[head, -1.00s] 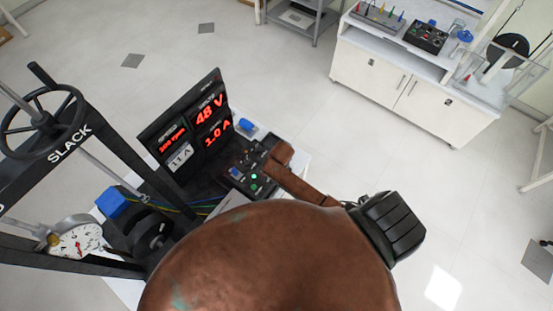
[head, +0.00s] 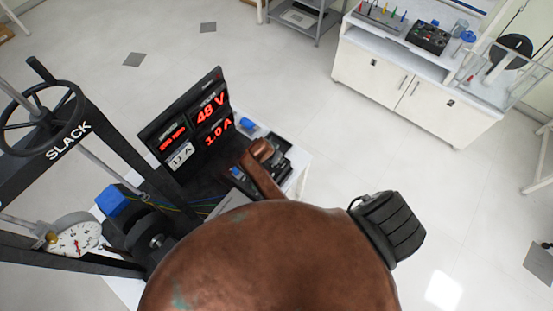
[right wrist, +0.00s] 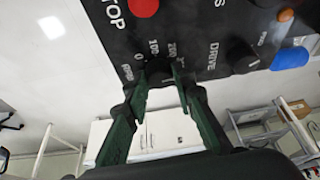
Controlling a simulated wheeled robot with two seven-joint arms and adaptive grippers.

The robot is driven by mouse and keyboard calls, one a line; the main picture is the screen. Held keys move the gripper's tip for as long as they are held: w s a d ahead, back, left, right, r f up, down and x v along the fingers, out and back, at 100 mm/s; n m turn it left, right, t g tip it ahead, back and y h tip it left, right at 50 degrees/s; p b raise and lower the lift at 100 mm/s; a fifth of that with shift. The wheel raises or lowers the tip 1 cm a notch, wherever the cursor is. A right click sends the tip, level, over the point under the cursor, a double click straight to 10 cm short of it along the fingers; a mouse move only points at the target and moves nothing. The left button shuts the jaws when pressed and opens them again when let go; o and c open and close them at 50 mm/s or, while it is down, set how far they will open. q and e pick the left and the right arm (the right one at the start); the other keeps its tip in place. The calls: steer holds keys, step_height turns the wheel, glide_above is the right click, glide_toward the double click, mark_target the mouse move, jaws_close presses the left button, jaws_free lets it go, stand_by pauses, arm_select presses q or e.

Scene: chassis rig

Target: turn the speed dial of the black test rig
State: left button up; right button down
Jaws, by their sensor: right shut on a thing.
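The black test rig (head: 150,135) stands left of centre in the head view, with red readouts of 48 V and 1.0 A and a blurred rpm figure. Its control panel (right wrist: 200,25) fills the top of the right wrist view. The speed dial (right wrist: 158,66) is a black knob beside the marks 0, 100, 200 and RPM. My right gripper (right wrist: 159,77) has its green fingers on both sides of the dial and is shut on it. The dial's pointer is hidden. In the head view my copper-coloured arm covers the right gripper and much of the panel. My left gripper is not in view.
A red STOP button (right wrist: 143,6), the DRIVE knob (right wrist: 241,57) and a blue part (right wrist: 290,58) are on the panel near the dial. A handwheel frame marked SLACK (head: 70,140) stands at left. A white cabinet (head: 410,90) is at the back right, with open floor between.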

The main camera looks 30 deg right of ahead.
steer(key=shift+m, duration=0.4)
steer(key=c, duration=1.6)
jaws_free()
